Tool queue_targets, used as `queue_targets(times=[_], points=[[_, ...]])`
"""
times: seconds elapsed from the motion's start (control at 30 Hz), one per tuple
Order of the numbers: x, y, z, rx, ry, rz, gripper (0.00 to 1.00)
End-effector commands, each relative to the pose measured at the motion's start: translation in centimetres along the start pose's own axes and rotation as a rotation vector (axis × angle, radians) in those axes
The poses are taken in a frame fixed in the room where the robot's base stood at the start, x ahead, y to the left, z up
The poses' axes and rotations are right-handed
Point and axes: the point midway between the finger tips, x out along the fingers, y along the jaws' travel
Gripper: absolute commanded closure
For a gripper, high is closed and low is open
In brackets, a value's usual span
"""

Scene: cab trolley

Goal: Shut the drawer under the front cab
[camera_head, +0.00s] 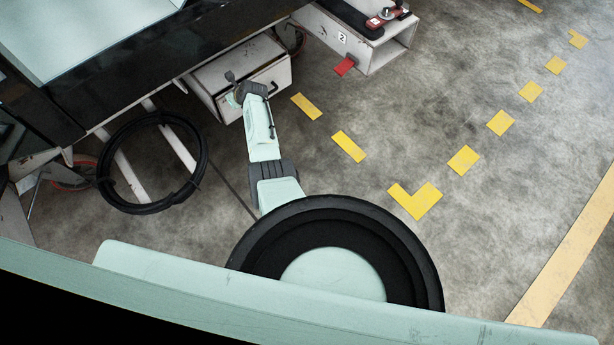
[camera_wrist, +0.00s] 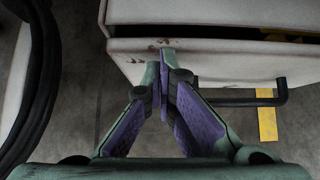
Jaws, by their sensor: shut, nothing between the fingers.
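The white drawer (camera_head: 284,76) sits under the dark front cab (camera_head: 150,62) in the head view. In the wrist view its worn white front (camera_wrist: 225,66) stands out from the housing (camera_wrist: 220,12), with a dark gap along its top edge, so it is partly open. A black bar handle (camera_wrist: 283,92) is on the front, right of my gripper. My gripper (camera_wrist: 163,60) is shut and empty, its fingertips at the left part of the drawer front; I cannot tell whether they touch. In the head view my gripper (camera_head: 232,79) is partly hidden by my wrist.
A coiled black hose (camera_head: 107,184) hangs left of my arm; it also shows at the wrist view's left edge (camera_wrist: 42,70). The floor with yellow marks (camera_head: 348,146) is clear.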

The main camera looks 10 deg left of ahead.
Motion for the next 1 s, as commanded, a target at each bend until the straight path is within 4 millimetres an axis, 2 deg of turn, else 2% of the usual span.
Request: queue_targets(times=[0.77, 1.0], points=[[0.38, 0.01, 0.53, 0.0, -0.002, 0.0, 1.0], [-0.33, -0.79, -0.05, 0.003, 0.0, -0.001, 1.0]])
